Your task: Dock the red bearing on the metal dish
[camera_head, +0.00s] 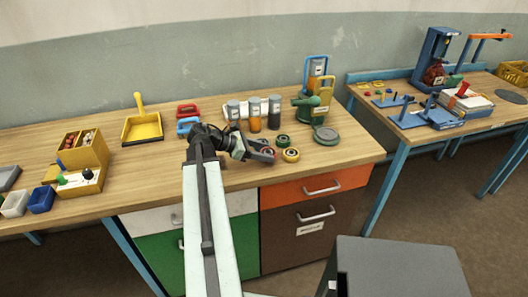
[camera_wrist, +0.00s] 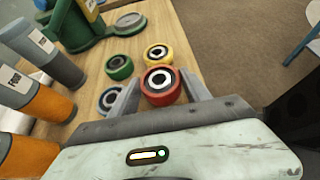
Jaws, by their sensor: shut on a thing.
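My gripper (camera_head: 262,151) is shut on the red bearing (camera_wrist: 160,92), a small red wheel with a pale metal ring and dark bore. In the wrist view it sits between the two grey fingers, face toward the camera. In the head view the red bearing (camera_head: 269,152) is partly hidden by the gripper, and I cannot tell whether it touches the table. The metal dish (camera_head: 326,135) is a round grey plate to the right of the gripper, beside the green machine. The dish also shows at the top of the wrist view (camera_wrist: 130,21), with nothing on it.
A yellow bearing (camera_head: 291,155), a green bearing (camera_head: 282,141) and a blue bearing (camera_wrist: 109,99) lie close to the gripper. Labelled cylinders (camera_head: 254,113) stand behind it. The green machine (camera_head: 313,105) stands behind the dish. The table's right front corner is clear.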

